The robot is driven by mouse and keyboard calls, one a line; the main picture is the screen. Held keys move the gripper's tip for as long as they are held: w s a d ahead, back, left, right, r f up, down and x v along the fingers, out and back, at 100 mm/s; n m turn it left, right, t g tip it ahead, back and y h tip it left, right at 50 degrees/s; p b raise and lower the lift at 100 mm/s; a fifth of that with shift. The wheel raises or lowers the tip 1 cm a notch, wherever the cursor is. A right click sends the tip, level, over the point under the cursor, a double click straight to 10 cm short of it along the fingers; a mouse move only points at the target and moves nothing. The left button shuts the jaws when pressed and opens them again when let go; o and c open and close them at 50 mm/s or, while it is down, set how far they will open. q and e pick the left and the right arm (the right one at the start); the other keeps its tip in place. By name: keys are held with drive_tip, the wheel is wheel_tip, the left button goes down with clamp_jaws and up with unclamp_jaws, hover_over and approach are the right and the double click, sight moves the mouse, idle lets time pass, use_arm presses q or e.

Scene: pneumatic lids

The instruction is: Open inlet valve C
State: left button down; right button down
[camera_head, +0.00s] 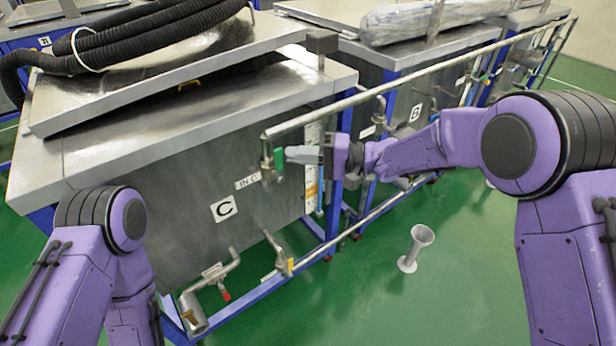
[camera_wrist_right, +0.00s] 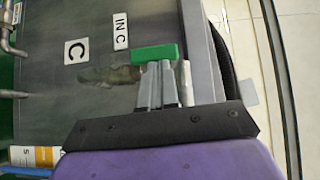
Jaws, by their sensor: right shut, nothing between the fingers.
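The inlet valve C handle (camera_head: 279,160) is green and sits on the pipe beside the "IN C" label (camera_head: 248,181), on the front of the tank marked C (camera_head: 224,208). The green handle also shows in the right wrist view (camera_wrist_right: 152,53), just past the fingertips. My right gripper (camera_head: 289,154) is shut and empty, with its grey fingertips close beside the handle. In the right wrist view the fingertips (camera_wrist_right: 164,66) appear at or almost at the handle; I cannot tell whether they touch. My left gripper is out of view; only part of my left arm shows.
A long horizontal pipe (camera_head: 400,85) runs in front of the tanks above the handle. Lower pipes with a red-handled valve (camera_head: 226,295) and a yellow one (camera_head: 290,265) stick out below. A grey funnel-shaped stand (camera_head: 415,248) is on the green floor, which is otherwise open at right.

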idle(0.5)
drive_tip(key=d, duration=1.3)
drive_tip(key=shift+w, duration=0.15)
